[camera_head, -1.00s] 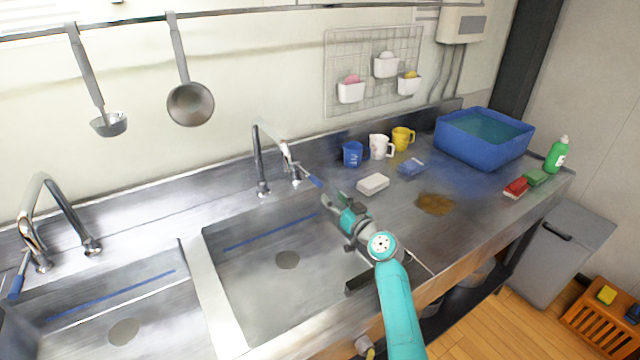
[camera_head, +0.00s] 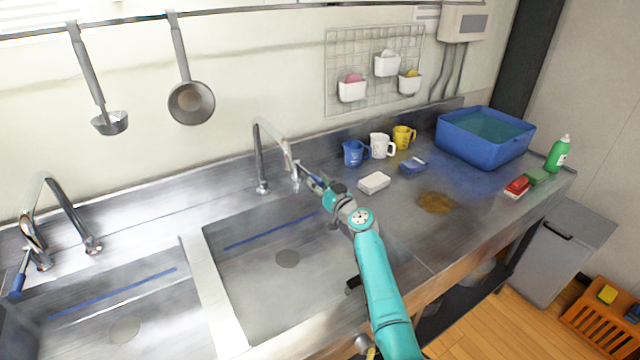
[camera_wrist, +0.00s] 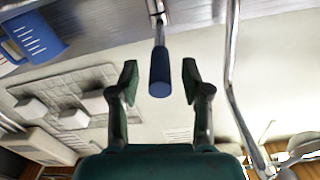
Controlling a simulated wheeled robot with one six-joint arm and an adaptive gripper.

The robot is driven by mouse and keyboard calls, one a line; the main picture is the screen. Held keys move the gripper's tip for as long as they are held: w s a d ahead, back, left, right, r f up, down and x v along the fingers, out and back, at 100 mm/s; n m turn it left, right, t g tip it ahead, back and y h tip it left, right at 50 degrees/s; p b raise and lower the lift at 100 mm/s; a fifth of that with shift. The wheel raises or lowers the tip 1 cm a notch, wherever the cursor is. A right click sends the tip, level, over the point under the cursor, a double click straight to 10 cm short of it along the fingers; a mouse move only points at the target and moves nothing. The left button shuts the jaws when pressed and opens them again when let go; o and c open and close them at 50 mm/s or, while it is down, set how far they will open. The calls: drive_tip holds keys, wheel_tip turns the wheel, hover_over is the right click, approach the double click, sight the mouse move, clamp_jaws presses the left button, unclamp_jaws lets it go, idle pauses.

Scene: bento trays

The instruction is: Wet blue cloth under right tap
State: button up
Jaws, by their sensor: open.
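The right tap (camera_head: 258,150) stands behind the right sink. Its blue lever handle (camera_wrist: 160,72) lies between the two fingers of my gripper (camera_wrist: 160,78) in the wrist view, with a gap on each side. My gripper (camera_head: 318,186) is open and at the lever's end in the head view. A small folded blue item (camera_head: 412,167), which looks like the blue cloth, lies on the counter right of a white block. No water shows at the tap.
The right sink (camera_head: 240,300) is empty. A white block (camera_head: 374,183), a blue mug (camera_head: 354,153), a white mug (camera_head: 380,146) and a yellow mug (camera_head: 403,138) stand right of the tap. A brown stain (camera_head: 436,203) and a blue water tub (camera_head: 480,148) lie farther right.

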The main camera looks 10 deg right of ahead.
clamp_jaws()
drive_tip(key=shift+w+d+f+n+g+y, duration=0.1)
drive_tip(key=shift+w+d+n+g+y, duration=0.25)
drive_tip(key=shift+d+n+y, duration=0.35)
drive_tip(key=shift+w+d+n+g+y, duration=0.25)
drive_tip(key=shift+d+n+g+y, duration=0.15)
drive_tip(key=shift+d+y, duration=0.55)
drive_tip(key=shift+a, duration=0.2)
unclamp_jaws()
drive_tip(key=shift+d, duration=0.1)
drive_tip(key=v, duration=1.2)
